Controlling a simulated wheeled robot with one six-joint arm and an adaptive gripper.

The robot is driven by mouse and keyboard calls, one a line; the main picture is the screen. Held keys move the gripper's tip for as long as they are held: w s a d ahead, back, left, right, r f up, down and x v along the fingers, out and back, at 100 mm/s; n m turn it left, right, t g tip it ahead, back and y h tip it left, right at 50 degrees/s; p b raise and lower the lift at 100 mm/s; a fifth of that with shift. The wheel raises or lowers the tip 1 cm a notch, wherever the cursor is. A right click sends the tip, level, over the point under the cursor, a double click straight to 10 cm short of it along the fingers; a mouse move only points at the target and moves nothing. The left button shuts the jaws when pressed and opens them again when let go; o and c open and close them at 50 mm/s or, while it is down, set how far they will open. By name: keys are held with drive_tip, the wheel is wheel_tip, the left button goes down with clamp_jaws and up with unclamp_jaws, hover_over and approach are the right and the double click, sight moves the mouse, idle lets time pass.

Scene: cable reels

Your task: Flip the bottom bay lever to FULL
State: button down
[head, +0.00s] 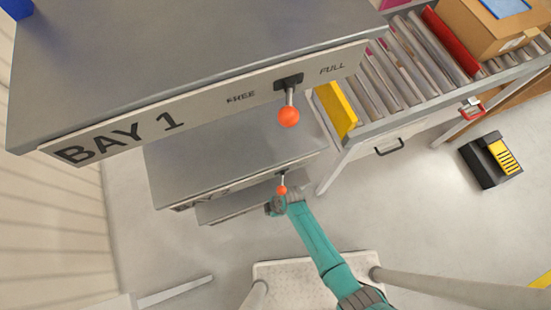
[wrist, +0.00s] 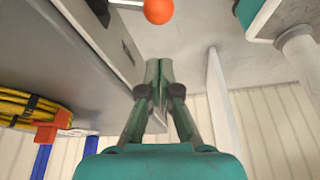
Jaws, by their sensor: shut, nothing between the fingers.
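The rack has stacked grey bays. The top one, BAY 1 (head: 120,138), has a lever with an orange ball (head: 288,116) hanging down between the words FREE and FULL. A lower lever with a smaller orange ball (head: 282,190) hangs below the edge of a lower bay (head: 240,150); I cannot tell which bay it belongs to, and its label is mostly hidden. My gripper (head: 277,208) is beside and just below this ball. In the wrist view my gripper (wrist: 158,72) is shut and empty, with an orange ball (wrist: 158,10) beyond its fingertips, apart from them.
A roller conveyor (head: 400,70) with a yellow plate (head: 337,108) and a cardboard box (head: 490,25) stands at the right. A black and yellow object (head: 492,160) is on the floor. A yellow cable reel (wrist: 30,108) lies at the left of the wrist view.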

drive_tip(key=shift+d+f, duration=0.4)
drive_tip(key=shift+d, duration=0.2)
drive_tip(key=shift+d+f, duration=0.35)
drive_tip(key=shift+d, duration=0.25)
drive_tip(key=shift+s+d+n+g, duration=0.1)
drive_tip(key=shift+d+n+g, duration=0.25)
drive_tip(key=shift+n, duration=0.35)
drive_tip(key=shift+d+n, duration=0.2)
drive_tip(key=shift+n, duration=0.3)
drive_tip(key=d+n, duration=0.1)
drive_tip(key=n, duration=0.1)
drive_tip(key=d+n+g, duration=0.1)
drive_tip(key=n, duration=0.1)
drive_tip(key=shift+s+h, duration=0.15)
drive_tip(key=shift+h, duration=0.25)
drive_tip(key=shift+a, duration=0.15)
drive_tip(key=shift+w+a, duration=0.35)
drive_tip(key=shift+a, duration=0.3)
